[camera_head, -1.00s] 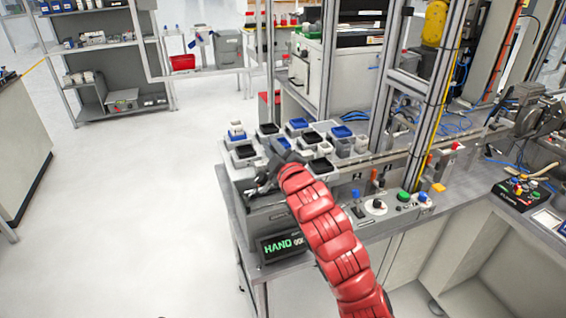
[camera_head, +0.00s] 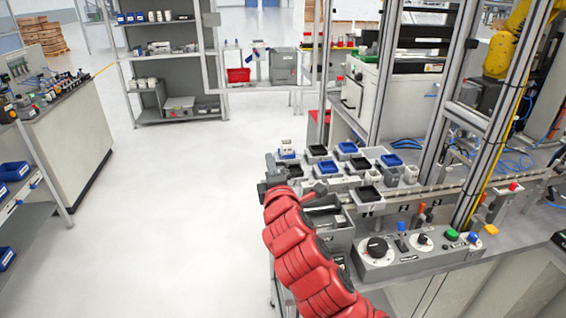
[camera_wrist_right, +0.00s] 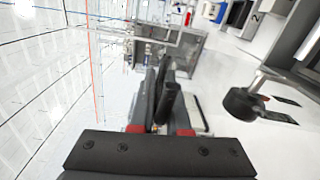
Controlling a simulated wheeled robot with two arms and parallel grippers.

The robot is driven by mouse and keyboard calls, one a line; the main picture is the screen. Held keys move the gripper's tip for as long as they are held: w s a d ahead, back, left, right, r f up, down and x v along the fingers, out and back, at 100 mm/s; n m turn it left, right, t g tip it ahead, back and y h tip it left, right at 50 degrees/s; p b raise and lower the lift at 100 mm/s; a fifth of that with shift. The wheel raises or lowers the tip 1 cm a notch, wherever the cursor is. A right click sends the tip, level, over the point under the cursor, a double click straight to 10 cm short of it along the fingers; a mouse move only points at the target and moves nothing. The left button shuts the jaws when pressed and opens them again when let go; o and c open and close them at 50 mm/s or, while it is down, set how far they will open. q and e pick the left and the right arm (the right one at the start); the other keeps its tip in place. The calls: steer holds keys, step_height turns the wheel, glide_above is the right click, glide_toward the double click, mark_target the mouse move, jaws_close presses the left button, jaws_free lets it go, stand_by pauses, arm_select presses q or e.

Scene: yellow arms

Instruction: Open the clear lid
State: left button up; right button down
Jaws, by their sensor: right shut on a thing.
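My right gripper (camera_head: 275,178) is dark grey, at the end of my red arm, by the left edge of the grey bench unit (camera_head: 332,228). In the right wrist view my right gripper (camera_wrist_right: 164,105) is closed around a dark upright bar (camera_wrist_right: 168,100), which looks like a handle. I cannot make out the clear lid's own outline; see-through panes with thin lines fill the left of the wrist view, and I cannot tell whether they belong to it. My left gripper is not in view.
Several small black and blue bins (camera_head: 347,148) stand right of the gripper. A control box (camera_head: 385,258) with a black knob is at the front. A metal frame post (camera_head: 500,120) rises at the right. The floor (camera_head: 190,190) to the left is clear.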

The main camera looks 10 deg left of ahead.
steer(key=shift+s+a, duration=0.2)
steer(key=shift+a, duration=0.4)
steer(key=c, duration=0.9)
jaws_free()
steer(key=shift+f, duration=0.1)
steer(key=shift+s, duration=0.15)
steer(key=p+v, duration=1.6)
steer(key=v, duration=0.1)
